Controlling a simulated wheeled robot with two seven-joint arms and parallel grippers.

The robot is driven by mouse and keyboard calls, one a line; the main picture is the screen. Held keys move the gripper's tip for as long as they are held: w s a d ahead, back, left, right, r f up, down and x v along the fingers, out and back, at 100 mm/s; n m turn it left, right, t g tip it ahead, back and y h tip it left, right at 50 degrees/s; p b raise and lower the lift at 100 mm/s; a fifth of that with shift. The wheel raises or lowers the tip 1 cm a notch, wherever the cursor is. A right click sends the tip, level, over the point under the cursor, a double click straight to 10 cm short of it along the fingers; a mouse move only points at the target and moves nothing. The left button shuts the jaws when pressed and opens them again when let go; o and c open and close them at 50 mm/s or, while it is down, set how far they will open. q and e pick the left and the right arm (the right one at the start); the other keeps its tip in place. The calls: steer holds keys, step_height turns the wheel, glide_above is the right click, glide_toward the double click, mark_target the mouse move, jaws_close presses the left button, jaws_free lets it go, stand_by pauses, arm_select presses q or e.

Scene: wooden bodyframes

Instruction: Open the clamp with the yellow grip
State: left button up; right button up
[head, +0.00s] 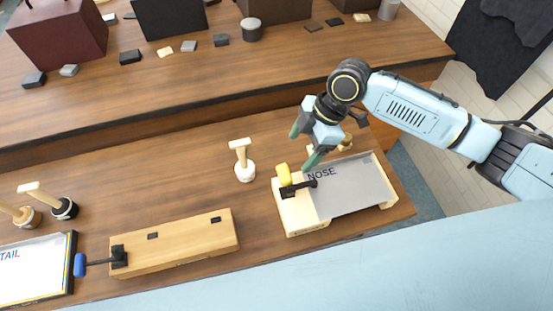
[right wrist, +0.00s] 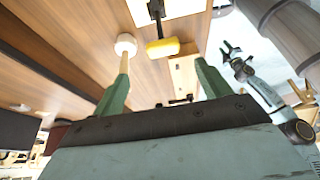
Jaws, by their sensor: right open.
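The yellow grip (head: 284,174) belongs to a black clamp (head: 298,188) on a pale wooden frame (head: 290,215). The clamp's black arm reaches right onto the grey NOSE panel (head: 355,185). My right gripper (head: 303,146) is open above and a little right of the grip, apart from it. In the right wrist view the yellow grip (right wrist: 163,47) shows beyond and between my open right fingers (right wrist: 162,85), with nothing between them. A small arm with a gripper (right wrist: 231,50), apparently my left one, shows far off there; its jaw state is unclear.
A white-based wooden-handled tool (head: 243,163) stands just left of the clamp. A wooden block (head: 185,245) and a blue-gripped clamp (head: 80,265) by the TAIL panel (head: 30,275) lie further left. A raised shelf (head: 200,75) with boxes runs behind.

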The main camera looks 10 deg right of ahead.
mark_target(281, 178)
steer(key=x, duration=0.3)
steer(key=s+x, duration=0.1)
steer(key=x, duration=0.1)
steer(key=shift+p, duration=0.3)
steer(key=x, duration=0.4)
steer(key=shift+w, duration=0.15)
steer(key=x, duration=0.3)
steer(key=shift+f+p, duration=0.15)
steer(key=shift+p, duration=0.15)
steer(key=shift+a+f, duration=0.15)
steer(key=shift+f, duration=0.2)
steer(key=shift+c, duration=1)
steer(key=c, duration=1.2)
arm_select(q)
steer(key=shift+g, duration=0.3)
steer(key=s, duration=0.2)
steer(key=s+r, duration=0.1)
steer(key=s, duration=0.1)
steer(key=shift+s, duration=0.1)
arm_select(e)
steer(key=shift+w, duration=0.15)
